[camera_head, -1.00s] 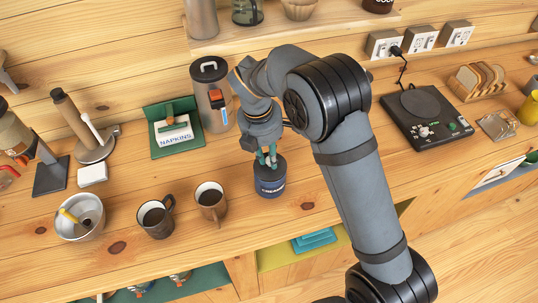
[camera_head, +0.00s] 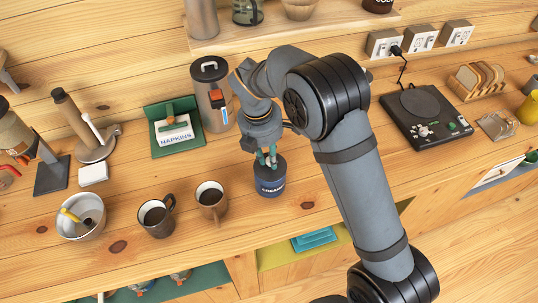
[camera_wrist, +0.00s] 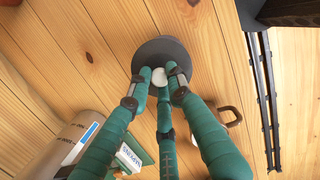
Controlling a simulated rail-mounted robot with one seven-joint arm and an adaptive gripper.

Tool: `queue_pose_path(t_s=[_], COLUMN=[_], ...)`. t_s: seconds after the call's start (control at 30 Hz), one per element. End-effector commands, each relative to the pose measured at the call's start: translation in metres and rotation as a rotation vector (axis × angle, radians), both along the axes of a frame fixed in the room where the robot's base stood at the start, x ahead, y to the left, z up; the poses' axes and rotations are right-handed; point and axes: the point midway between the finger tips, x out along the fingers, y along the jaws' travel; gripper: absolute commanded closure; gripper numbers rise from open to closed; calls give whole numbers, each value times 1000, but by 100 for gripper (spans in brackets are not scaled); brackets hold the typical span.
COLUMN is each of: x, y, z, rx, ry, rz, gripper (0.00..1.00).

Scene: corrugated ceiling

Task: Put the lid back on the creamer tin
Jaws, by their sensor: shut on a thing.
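The dark blue creamer tin (camera_head: 270,188) stands upright on the wooden counter, to the right of the two mugs. The round dark lid (camera_wrist: 178,48) shows in the wrist view with a pale knob (camera_wrist: 159,77). My gripper (camera_head: 266,160) is directly above the tin in the head view, pointing down. Its teal fingers (camera_wrist: 160,88) are shut around the knob. In the head view the lid appears at the top of the tin, but I cannot tell whether it is fully seated. The lid hides the tin in the wrist view.
Two dark mugs (camera_head: 156,217) (camera_head: 211,199) and a bowl (camera_head: 82,216) stand left of the tin. A napkin holder (camera_head: 177,131) and a tall metal canister (camera_head: 211,105) are behind. A hotplate (camera_head: 426,116) is at right. The counter's front edge is close to the tin.

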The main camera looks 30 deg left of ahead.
Motion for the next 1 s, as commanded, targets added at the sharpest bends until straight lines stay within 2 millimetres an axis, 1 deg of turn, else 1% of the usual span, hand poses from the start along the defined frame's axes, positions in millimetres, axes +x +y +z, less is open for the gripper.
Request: queue_pose_path(t_s=[0.23, 0.27, 0.3, 0.6, 0.8, 1.0], x=[0, 0, 0, 0, 0, 0], y=[0, 0, 0, 0, 0, 0], z=[0, 0, 0, 0, 0, 0], rx=[0, 0, 0, 0, 0, 0], ry=[0, 0, 0, 0, 0, 0], rz=[0, 0, 0, 0, 0, 0], gripper=[99, 79, 77, 59, 59, 47])
